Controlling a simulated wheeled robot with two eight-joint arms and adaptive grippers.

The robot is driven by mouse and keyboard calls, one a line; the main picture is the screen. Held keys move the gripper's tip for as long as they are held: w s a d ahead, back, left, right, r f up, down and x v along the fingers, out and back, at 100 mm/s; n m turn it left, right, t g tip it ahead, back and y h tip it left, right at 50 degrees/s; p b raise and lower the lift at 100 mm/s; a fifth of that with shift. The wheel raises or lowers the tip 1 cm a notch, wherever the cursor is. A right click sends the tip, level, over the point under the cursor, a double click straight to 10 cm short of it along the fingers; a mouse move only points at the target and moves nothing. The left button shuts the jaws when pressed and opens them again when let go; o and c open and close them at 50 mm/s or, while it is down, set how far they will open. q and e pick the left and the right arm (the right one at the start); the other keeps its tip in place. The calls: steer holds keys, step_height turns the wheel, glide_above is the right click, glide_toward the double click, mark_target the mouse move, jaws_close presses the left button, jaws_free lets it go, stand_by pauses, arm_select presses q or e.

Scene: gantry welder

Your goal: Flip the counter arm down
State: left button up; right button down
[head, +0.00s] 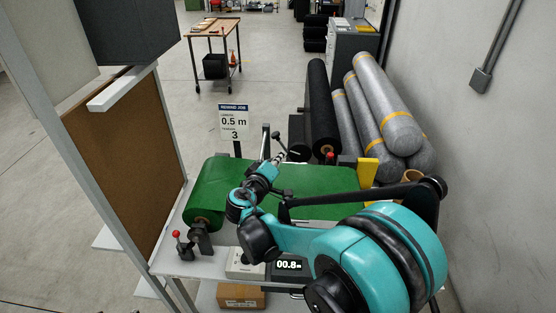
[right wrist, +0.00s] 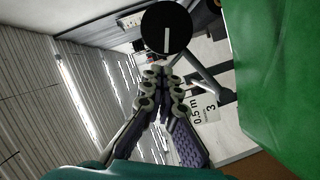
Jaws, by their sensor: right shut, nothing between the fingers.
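My right gripper (head: 280,157) reaches over the green roll material from the front, its fingers shut and empty. In the right wrist view its fingertips (right wrist: 162,72) meet just below a black wheel (right wrist: 166,30) with a white stripe; I cannot tell whether they touch it. The counter arm (right wrist: 205,82) shows there as a grey bar near this wheel. In the head view its black wheel (head: 298,153) seems to stand raised above the green sheet, just beyond the fingertips. The counter display (head: 289,265) at the table's front reads 00.8 m. My left gripper is out of view.
Green sheet (head: 330,179) covers the table, with its roll (head: 205,198) at left. A sign (head: 233,121) reads 0.5 m and 3. A red-knobbed lever (head: 178,236) stands front left. Grey rolls (head: 385,100) lean by the right wall. A brown board (head: 125,150) borders the left.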

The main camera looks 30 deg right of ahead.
steer(key=x, duration=0.6)
steer(key=shift+d, duration=0.1)
steer(key=f+m+y+b, duration=0.1)
steer(key=f+m+b, duration=0.2)
steer(key=f, duration=0.2)
steer(key=d+f+m+t+y+b, duration=0.1)
steer(key=f+m+y+b, duration=0.1)
steer(key=f+m+b, duration=0.1)
steer(key=s+d+f+m+y+b, duration=0.1)
steer(key=f+m+y+b, duration=0.1)
steer(key=f+b, duration=0.3)
step_height(320, 180, down, 2)
steer(key=shift+s+d+f+m+t, duration=0.15)
steer(key=shift+f+m+t, duration=0.2)
steer(key=shift+m, duration=0.35)
steer(key=shift+s+f, duration=0.1)
stand_by(0.3)
